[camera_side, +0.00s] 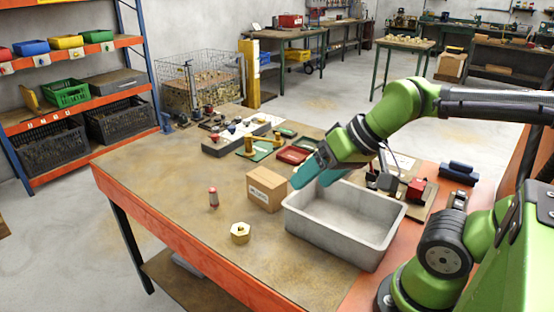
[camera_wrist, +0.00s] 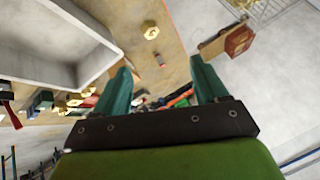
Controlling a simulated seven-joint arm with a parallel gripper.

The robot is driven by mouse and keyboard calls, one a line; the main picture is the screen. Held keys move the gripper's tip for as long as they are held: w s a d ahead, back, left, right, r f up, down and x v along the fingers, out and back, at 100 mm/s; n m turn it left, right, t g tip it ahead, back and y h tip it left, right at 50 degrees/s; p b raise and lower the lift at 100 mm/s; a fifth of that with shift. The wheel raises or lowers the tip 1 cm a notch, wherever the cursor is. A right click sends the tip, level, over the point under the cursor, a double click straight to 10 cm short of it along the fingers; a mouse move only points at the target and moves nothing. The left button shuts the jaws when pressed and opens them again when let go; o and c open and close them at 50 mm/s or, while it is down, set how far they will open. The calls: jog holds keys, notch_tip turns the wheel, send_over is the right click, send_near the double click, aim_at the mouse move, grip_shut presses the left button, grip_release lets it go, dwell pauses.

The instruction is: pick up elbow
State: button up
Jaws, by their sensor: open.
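A brass fitting with a hexagonal body (camera_side: 240,233) stands alone on the table's near part. It also shows in the wrist view (camera_wrist: 150,30), at the top. I cannot tell from its shape whether it is the elbow. My gripper (camera_side: 320,178) is open with two teal fingers, high beside the cardboard box and over the far left rim of the grey bin. In the wrist view the gripper (camera_wrist: 160,68) has nothing between its fingers; the fitting is beyond the fingertips, apart from them.
The grey bin (camera_side: 300,223) stands right of the fitting, and the cardboard box (camera_side: 267,189) is behind it. A small red-and-grey cylinder (camera_side: 213,197) stands to the left. Trays and tools fill the table's back. The table's front left is clear.

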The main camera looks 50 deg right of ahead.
jog(key=w+d+f+n+g+h, duration=0.1)
jog(key=w+d+f+g, duration=0.15)
jog(key=w+d, duration=0.6)
jog(key=w+d+f+n+g, duration=0.25)
jog(key=w+d, duration=0.35)
jog(key=d, duration=0.6)
jog(key=w+d+f+n+g+h, duration=0.1)
jog(key=w+d+f+g, duration=0.15)
jog(key=w+d, duration=0.6)
jog(key=shift+m, duration=0.25)
jog(key=f, duration=0.3)
jog(key=d+f, duration=0.1)
jog(key=f, duration=0.3)
jog(key=s+f, duration=0.1)
jog(key=f, duration=0.3)
jog(key=shift+d+f, duration=0.1)
jog(key=shift+d, duration=0.1)
jog(key=shift+s+d+f, duration=0.1)
jog(key=shift+d+f, duration=0.1)
jog(key=shift+f, duration=1.1)
jog(key=shift+s+d+f, duration=0.1)
jog(key=shift+d+f, duration=0.1)
jog(key=shift+f, duration=1.1)
jog(key=shift+r, duration=0.1)
grip_shut()
